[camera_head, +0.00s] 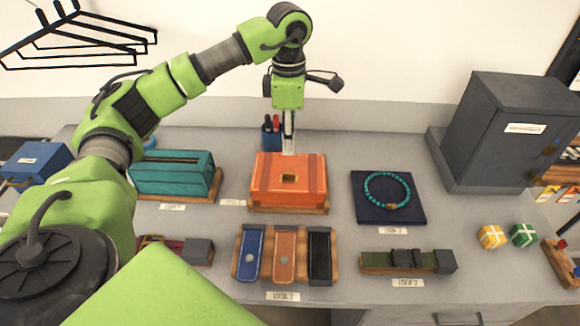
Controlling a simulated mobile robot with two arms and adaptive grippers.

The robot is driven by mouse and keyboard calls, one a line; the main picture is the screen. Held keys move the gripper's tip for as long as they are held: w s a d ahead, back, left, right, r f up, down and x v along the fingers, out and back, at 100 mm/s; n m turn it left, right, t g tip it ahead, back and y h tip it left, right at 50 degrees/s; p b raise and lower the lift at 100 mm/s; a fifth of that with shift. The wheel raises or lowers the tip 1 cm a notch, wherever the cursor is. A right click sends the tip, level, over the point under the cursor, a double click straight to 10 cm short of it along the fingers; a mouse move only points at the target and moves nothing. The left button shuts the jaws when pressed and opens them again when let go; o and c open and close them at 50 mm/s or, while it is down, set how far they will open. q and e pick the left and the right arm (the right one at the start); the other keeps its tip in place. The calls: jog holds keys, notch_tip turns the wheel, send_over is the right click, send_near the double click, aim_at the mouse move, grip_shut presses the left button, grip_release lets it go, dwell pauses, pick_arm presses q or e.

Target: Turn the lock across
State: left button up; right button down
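An orange case (262,192) with brown straps lies on a wooden base in the middle of the table. A small brass lock plate (289,178) with a dark centre is on it. My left gripper (288,150) points down at the case's far edge, behind the lock plate in the picture. Its fingers show as one narrow strip, so I cannot tell whether they are apart or whether they touch the case. My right gripper is not in view.
A teal box (172,176) stands left of the case, and a blue pad (365,208) with a turquoise necklace (368,190) lies right. Several straps on a wooden stand (240,278) are in front. A pen cup (267,138) stands behind. A dark cabinet (490,120) fills the back right.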

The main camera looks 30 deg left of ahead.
aim_at(289, 173)
pick_arm(q)
notch_tip(289, 173, down, 10)
jog(key=p, duration=0.2)
jog(key=shift+p, duration=0.4)
jog(key=shift+f, duration=0.1)
grip_shut()
